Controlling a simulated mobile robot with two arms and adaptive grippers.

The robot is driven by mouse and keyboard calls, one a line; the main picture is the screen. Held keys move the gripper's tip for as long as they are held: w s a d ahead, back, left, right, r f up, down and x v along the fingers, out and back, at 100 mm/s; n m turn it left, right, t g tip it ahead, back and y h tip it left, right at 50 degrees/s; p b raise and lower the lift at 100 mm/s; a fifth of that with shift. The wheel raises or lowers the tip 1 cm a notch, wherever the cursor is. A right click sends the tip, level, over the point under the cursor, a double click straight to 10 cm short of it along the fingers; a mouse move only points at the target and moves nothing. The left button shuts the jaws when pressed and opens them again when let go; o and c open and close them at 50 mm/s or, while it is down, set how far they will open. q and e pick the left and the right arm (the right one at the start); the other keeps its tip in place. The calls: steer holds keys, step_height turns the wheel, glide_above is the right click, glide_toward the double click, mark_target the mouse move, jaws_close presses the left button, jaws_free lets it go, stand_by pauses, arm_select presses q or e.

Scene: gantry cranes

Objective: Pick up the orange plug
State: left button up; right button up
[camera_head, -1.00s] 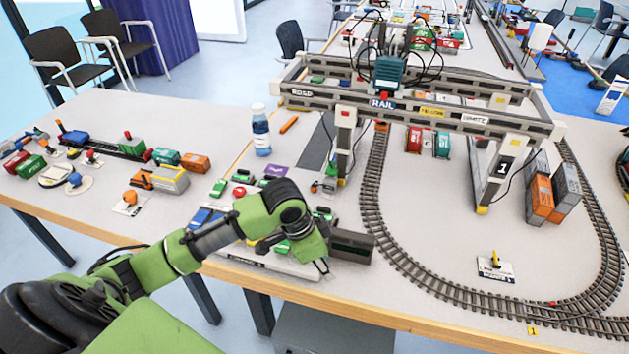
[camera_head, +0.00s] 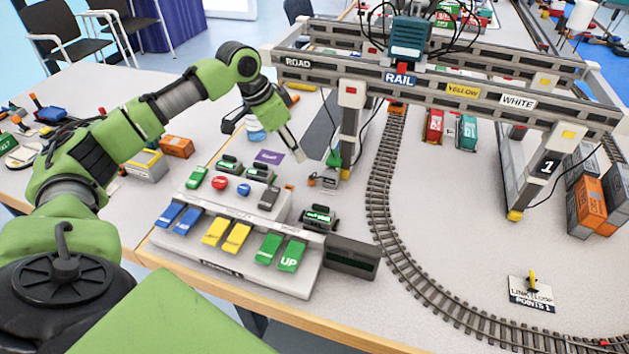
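A small orange piece (camera_head: 312,180) sits by a small grey device (camera_head: 328,178) at the foot of the near-left crane leg; it may be the orange plug, but it is too small to be sure. My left gripper (camera_head: 295,152) is in the air over the table, above and left of that piece and apart from it. It points down to the right. Only a pale tip shows clearly, so its opening is hard to read. I see nothing held in it. My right gripper is not in view.
A control panel (camera_head: 230,265) with blue, yellow and green keys lies at the front, beside a dark box (camera_head: 352,258). The gantry crane (camera_head: 440,88) spans the curved track (camera_head: 383,190). An orange stick (camera_head: 300,86) lies behind my gripper. The table inside the track is mostly clear.

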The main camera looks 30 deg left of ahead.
mark_target(311, 177)
arm_select(q)
steer(key=x, duration=1.2)
steer(key=shift+s+d+f, duration=0.1)
steer(key=shift+s+f, duration=0.1)
steer(key=shift+f, duration=0.1)
jaws_close()
